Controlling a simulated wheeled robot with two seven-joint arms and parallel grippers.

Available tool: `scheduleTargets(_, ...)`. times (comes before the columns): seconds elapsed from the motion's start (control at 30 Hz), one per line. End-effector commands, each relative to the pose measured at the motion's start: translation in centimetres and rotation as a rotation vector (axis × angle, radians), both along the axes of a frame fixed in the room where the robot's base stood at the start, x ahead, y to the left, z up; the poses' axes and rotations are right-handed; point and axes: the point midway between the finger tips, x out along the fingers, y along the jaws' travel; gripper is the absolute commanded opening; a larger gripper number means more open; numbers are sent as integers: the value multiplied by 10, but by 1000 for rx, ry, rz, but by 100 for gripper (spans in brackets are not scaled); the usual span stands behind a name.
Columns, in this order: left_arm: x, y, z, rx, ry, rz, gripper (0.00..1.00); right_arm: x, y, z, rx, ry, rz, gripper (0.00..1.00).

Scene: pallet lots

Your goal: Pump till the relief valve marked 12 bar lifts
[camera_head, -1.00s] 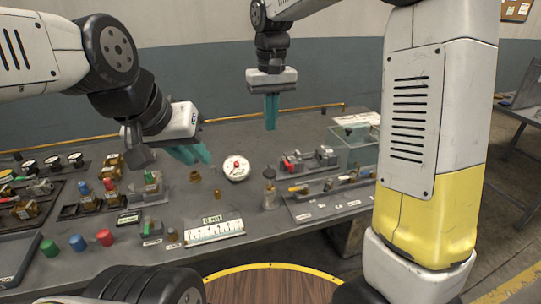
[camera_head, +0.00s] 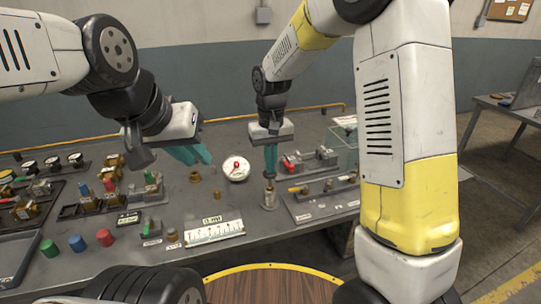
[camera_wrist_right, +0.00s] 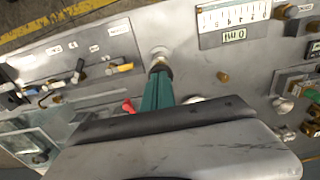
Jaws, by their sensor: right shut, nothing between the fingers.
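My right gripper (camera_head: 271,174) is shut and empty, pointing down just above a small upright metal fitting with a brass top (camera_head: 269,198). In the right wrist view its fingertips (camera_wrist_right: 158,72) are right at that fitting's top (camera_wrist_right: 159,57); I cannot tell whether they touch. A white round gauge (camera_head: 236,168) with a red centre lies left of it. Brass valve-like fittings with coloured caps (camera_head: 108,187) stand at the left; no 12 bar mark is legible. My left gripper (camera_head: 190,154) hangs above the bench, its fingers apart and empty.
A white scale plate (camera_head: 214,232) lies at the front of the bench. A board with levers (camera_head: 320,200) and a clear tank (camera_head: 344,151) are at the right. Green, blue and red caps (camera_head: 78,243) stand at front left. Several gauges (camera_head: 52,162) are at far left.

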Motion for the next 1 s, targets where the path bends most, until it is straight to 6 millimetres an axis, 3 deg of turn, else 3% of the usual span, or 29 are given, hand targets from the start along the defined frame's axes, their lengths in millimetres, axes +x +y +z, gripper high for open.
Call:
scheduleTargets(0.27,0,0,0,0,0,0,21,0,0,-1,0,1,0,0)
scheduleTargets(0.57,0,0,0,0,0,0,21,-1,0,-37,-1,3,0,0)
scheduleTargets(0.87,0,0,0,0,0,0,21,-2,0,-39,-2,6,0,0)
scheduleTargets(1.0,0,0,0,0,0,0,21,-1,-2,-31,-2,5,-1,0)
